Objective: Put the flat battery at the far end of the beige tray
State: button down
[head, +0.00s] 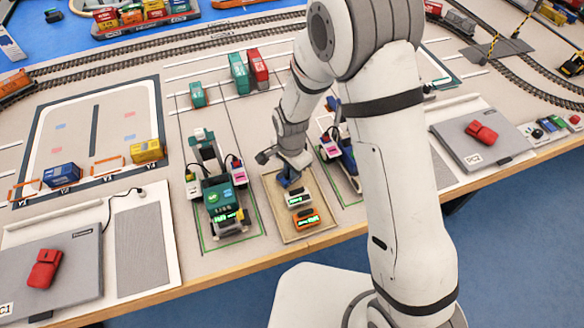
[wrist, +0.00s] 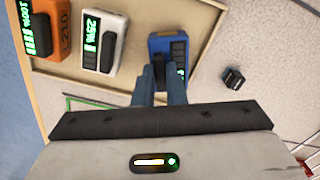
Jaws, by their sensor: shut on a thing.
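The beige tray (head: 275,207) stands near the table's front edge. An orange battery (head: 306,219) reading 100% lies at its near end. A white battery (head: 299,197) reading 25% lies beside it in the middle. My gripper (wrist: 165,72) is shut on a blue battery (wrist: 174,44) at the tray's far end. The blue battery's display is mostly hidden by my fingers, so its charge cannot be read. In the head view my gripper (head: 288,179) reaches down at the far end. I cannot tell whether the blue battery touches the tray floor.
A small black block (wrist: 233,78) lies just outside the tray. A green-and-black crane vehicle (head: 221,200) stands left of the tray, and another blue-and-white machine (head: 342,155) stands to its right. Red and green containers (head: 248,72) stand farther back.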

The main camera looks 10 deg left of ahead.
jog(key=shift+f, duration=0.2)
jog(key=c, duration=1.5)
grip_release()
jog(key=shift+r, duration=0.1)
notch_tip(320, 180, up, 12)
jog(key=shift+r+b, duration=0.2)
jog(key=shift+b, duration=0.25)
jog(key=s+d+r+n+t, duration=0.1)
jog(key=s+d+r+n, duration=0.15)
jog(key=d+r, duration=0.6)
jog(key=s+d+r+n+t, duration=0.1)
jog(key=s+d+r+n, duration=0.3)
jog(key=d, duration=0.7)
jog(key=s+d+r+t, duration=0.1)
jog(key=s+d+r, duration=0.1)
jog(key=s+d, duration=0.4)
jog(key=shift+s+d+r+n, duration=0.3)
jog(key=shift+d+n, duration=0.05)
jog(key=shift+d, duration=0.05)
